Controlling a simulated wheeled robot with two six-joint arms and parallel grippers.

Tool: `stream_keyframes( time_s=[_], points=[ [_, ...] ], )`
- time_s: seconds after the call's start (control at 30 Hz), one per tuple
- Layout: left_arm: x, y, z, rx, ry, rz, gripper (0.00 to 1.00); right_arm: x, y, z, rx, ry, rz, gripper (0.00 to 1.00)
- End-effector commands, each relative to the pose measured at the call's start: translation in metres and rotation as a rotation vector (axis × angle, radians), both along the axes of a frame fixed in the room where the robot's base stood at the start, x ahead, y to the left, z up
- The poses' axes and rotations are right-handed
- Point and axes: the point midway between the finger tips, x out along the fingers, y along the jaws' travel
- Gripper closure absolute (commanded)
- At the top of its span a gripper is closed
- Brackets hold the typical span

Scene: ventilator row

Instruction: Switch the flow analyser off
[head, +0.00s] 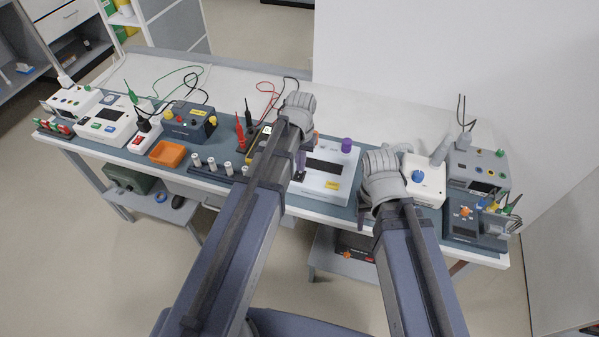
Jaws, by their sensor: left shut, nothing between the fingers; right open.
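A white instrument box (345,165) with a dark display, a yellow label and a purple knob stands mid-bench; I cannot read whether it is the flow analyser. My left gripper (300,174) points down at its left edge, shut and empty; I cannot tell if it touches the box. My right gripper (365,212) is open near the bench's front edge, between that box and a white unit with a blue knob (417,177). My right arm hides most of its fingers. No power switch on the box can be made out; my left arm covers its left side.
To the left stand an orange tray (167,154), a dark blue box (189,122), a white device with a display (105,121) and a red rocker switch (138,141). Grey units (478,170) with cables crowd the right end. The bench's back strip (235,85) is mostly clear.

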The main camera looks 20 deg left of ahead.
Motion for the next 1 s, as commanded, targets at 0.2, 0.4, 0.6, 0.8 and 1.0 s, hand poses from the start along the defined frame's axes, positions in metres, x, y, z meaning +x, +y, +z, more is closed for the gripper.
stream_keyframes(
  time_s=[0.2, 0.4, 0.6, 0.8, 1.0],
  points=[
    [0.000, 0.000, 0.022, 0.000, 0.000, 0.000, 1.00, 0.000, 0.000, 0.022, 0.000, 0.000, 0.000, 0.50],
    [0.000, 0.000, 0.037, 0.000, 0.000, 0.000, 1.00, 0.000, 0.000, 0.037, 0.000, 0.000, 0.000, 0.50],
    [0.000, 0.000, 0.052, 0.000, 0.000, 0.000, 1.00, 0.000, 0.000, 0.052, 0.000, 0.000, 0.000, 0.50],
    [0.000, 0.000, 0.062, 0.000, 0.000, 0.000, 1.00, 0.000, 0.000, 0.062, 0.000, 0.000, 0.000, 0.50],
    [0.000, 0.000, 0.060, 0.000, 0.000, 0.000, 1.00, 0.000, 0.000, 0.060, 0.000, 0.000, 0.000, 0.50]
  ],
)
